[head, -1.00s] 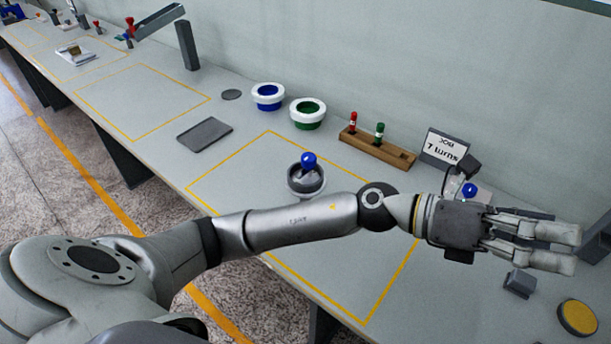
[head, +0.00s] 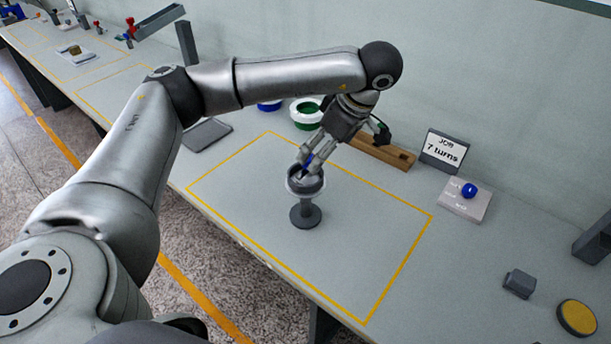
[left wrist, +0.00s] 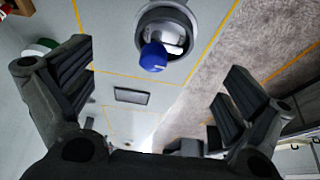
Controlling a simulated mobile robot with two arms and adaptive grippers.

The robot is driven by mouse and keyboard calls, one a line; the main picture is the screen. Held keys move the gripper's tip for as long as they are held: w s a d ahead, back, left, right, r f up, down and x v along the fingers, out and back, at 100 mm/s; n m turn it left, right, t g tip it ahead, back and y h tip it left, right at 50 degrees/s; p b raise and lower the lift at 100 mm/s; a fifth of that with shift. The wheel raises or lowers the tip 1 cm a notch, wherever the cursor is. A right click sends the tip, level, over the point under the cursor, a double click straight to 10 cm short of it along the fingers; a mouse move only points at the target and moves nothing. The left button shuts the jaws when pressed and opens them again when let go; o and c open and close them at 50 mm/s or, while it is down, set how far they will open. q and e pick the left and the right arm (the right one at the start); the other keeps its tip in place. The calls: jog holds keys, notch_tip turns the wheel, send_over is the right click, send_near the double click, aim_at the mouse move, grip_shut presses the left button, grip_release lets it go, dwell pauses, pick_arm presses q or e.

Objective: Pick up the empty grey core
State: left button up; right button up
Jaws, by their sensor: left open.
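A grey ring-shaped core (head: 293,184) sits on top of a dark grey stand (head: 306,215) inside the yellow-outlined area. A blue knob rises from its middle, and the knob is partly hidden by my fingers in the head view. I cannot tell whether the core is empty. My left gripper (head: 309,163) is at the top of the core, fingers pointing down at the knob. In the left wrist view, my left gripper (left wrist: 160,72) is open, with the core (left wrist: 148,15) and the blue knob (left wrist: 153,57) ahead between its fingers. My right gripper is out of view.
A green-wound spool (head: 306,115) and a partly hidden blue one (head: 270,106) stand behind my arm. A wooden rack (head: 382,151), a "7 turns" sign (head: 444,150), a plate (head: 465,206) with a blue knob and a yellow disc (head: 578,318) are rightward. The outlined area is otherwise clear.

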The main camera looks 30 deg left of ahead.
pick_arm(q)
jog(key=p, duration=0.1)
send_over(307, 172)
jog(key=d, duration=0.2)
jog(key=f, duration=0.4)
jog(key=shift+w+d+f, duration=0.1)
jog(key=shift+w+d, duration=0.1)
jog(key=shift+w, duration=0.05)
jog(key=p+x, duration=0.1)
jog(key=x, duration=0.2)
jog(key=p+x, duration=0.1)
jog(key=shift+s+a+f+p, duration=0.25)
jog(key=shift+s+a+p, duration=0.05)
jog(key=shift+s+p, duration=0.05)
jog(key=shift+a+f, duration=0.1)
jog(key=shift+f, duration=0.25)
jog(key=shift+w, duration=0.1)
jog(key=shift+c, duration=0.4)
jog(key=shift+c, duration=1.2)
jog(key=c, duration=0.6)
